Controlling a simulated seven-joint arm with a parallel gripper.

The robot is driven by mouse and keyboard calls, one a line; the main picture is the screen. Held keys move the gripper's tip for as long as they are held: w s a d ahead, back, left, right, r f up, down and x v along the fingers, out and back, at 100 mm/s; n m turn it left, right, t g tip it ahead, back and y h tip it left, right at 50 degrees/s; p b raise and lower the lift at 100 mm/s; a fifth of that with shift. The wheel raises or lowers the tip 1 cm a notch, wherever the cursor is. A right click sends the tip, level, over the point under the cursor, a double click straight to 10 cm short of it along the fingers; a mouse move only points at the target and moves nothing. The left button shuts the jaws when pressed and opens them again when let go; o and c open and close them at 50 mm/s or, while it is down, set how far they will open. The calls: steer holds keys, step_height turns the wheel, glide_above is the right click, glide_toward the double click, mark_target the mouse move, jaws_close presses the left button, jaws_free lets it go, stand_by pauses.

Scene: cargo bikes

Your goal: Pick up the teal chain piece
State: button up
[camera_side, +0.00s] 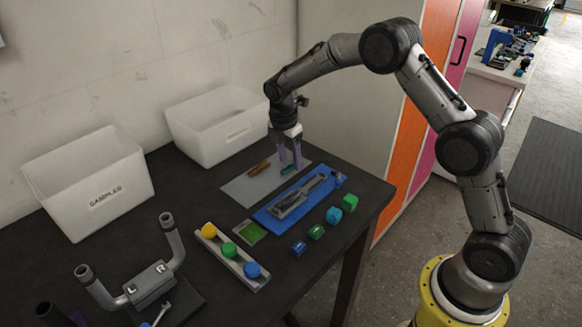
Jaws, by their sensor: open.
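The teal chain piece (287,169) is a small dark teal bar lying on a grey mat (240,192) near the back of the dark table. My gripper (291,165) points down with its purple fingers close above the mat, right at the teal piece. The fingers are apart, and the piece shows between or just in front of their tips. I cannot tell whether they touch it.
A brown-gold piece (259,169) lies on the mat just left of my gripper. White bins (213,128) and (88,181) stand behind. A blue tray (268,212) with a grey tool lies in front, with coloured blocks (349,202) to its right.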

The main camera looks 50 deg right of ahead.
steer(key=shift+f, duration=0.45)
jaws_close()
steer(key=shift+r, duration=0.15)
